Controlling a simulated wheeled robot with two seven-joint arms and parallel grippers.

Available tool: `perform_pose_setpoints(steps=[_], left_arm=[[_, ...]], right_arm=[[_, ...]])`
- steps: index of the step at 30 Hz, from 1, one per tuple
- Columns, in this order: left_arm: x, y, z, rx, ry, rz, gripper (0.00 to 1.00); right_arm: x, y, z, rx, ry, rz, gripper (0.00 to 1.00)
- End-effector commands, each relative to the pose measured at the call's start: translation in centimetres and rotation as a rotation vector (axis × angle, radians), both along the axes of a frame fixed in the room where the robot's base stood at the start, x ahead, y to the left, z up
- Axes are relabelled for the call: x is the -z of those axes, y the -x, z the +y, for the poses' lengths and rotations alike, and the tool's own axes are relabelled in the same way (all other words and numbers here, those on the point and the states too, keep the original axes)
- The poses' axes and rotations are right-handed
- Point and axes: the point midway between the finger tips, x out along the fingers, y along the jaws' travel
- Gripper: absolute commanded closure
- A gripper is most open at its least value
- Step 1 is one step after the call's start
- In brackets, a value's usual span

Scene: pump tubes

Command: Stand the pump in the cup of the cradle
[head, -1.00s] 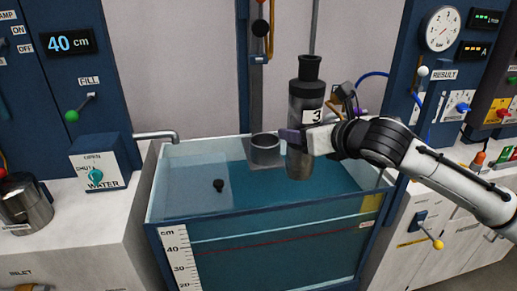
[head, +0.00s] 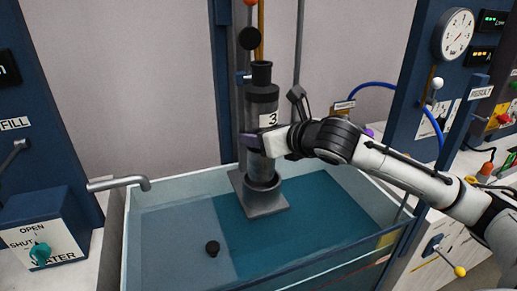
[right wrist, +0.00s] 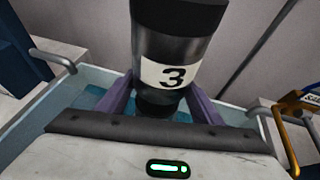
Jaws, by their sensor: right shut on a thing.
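The pump (head: 262,104) is an upright grey cylinder with a black collar on top and a white label "3". My right gripper (head: 264,143) comes in from the right and is shut on the pump's lower half. The right wrist view shows the pump (right wrist: 178,45) between the two purple fingers. The cradle's cup (head: 263,193) is a grey ring on a square plate above the tank water. The pump's lower end meets the cup's rim and looks to be within it; I cannot tell whether it rests on the bottom. My left gripper is out of view.
A vertical post stands behind the pump. A tap spout (head: 120,184) reaches over the left rim. A blue hose (head: 400,92) curves at the right.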

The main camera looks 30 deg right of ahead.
Motion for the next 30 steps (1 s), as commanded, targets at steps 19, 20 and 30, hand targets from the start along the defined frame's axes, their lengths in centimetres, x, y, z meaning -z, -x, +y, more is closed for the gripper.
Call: perform_pose_setpoints(steps=[19,20,30], left_arm=[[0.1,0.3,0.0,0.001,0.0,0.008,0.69],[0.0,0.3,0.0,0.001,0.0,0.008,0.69],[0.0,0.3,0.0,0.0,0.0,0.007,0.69]], right_arm=[[5.3,-0.2,0.0,-0.002,0.0,-0.026,1.0],[5.6,-0.2,0.0,-0.002,0.0,-0.026,1.0],[6.4,-0.3,0.0,-0.003,0.003,-0.031,1.0]])
